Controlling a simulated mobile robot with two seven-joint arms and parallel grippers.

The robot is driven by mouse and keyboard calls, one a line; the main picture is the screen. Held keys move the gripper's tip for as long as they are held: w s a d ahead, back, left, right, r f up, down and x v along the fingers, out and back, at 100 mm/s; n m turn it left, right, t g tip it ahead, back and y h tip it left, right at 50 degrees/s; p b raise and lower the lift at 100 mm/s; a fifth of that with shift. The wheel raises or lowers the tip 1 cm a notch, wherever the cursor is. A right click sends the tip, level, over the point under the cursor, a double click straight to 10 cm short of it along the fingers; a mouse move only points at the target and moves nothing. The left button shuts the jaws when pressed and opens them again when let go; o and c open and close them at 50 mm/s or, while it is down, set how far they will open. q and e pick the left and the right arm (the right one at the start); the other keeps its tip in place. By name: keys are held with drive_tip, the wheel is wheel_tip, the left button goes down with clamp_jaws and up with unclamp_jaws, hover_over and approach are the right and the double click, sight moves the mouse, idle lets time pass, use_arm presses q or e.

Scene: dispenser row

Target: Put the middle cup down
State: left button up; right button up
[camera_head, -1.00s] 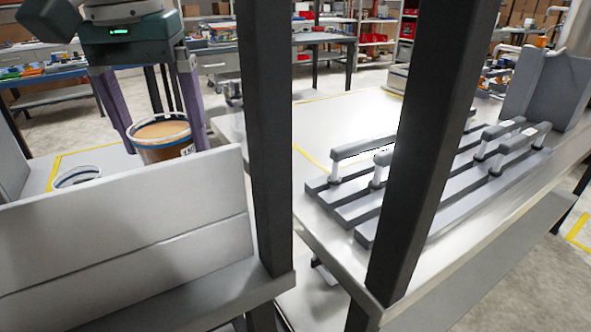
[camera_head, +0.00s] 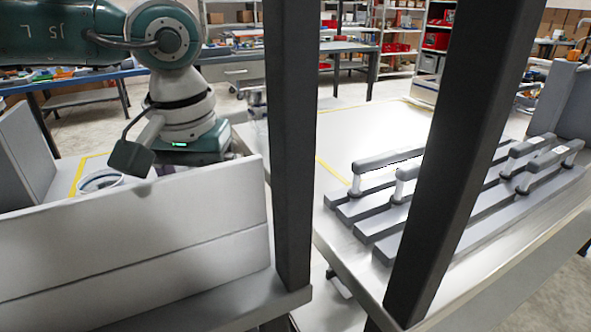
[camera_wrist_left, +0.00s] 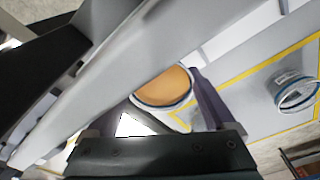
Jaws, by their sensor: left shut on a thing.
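The cup in my left gripper has an orange-brown top and a dark rim; it shows in the left wrist view (camera_wrist_left: 165,86). My left gripper (camera_head: 195,155) is shut on this cup, with a purple finger at its side in the wrist view. In the head view the fingers and held cup are hidden behind a pale panel. Whether the cup's base touches the surface below cannot be seen. A second, white cup with a dark band (camera_wrist_left: 297,93) stands apart on the right in the wrist view; a cup rim (camera_head: 100,180) shows left of my gripper in the head view.
The pale panel (camera_head: 140,245) stands in front of the cups. Dark posts (camera_head: 288,150) cross the head view. On the right, a table (camera_head: 365,120) carries grey slotted rails with handles (camera_head: 390,160). Yellow lines (camera_wrist_left: 240,82) mark the surface around the cups.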

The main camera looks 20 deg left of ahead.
use_arm(q)
drive_tip(key=shift+f, duration=0.15)
drive_tip(key=o, duration=1.4)
drive_tip(key=shift+r, duration=0.3)
drive_tip(key=r, duration=0.4)
drive_tip(key=s+r, duration=0.1)
drive_tip(key=r, duration=0.2)
drive_tip(key=shift+d+r, duration=0.1)
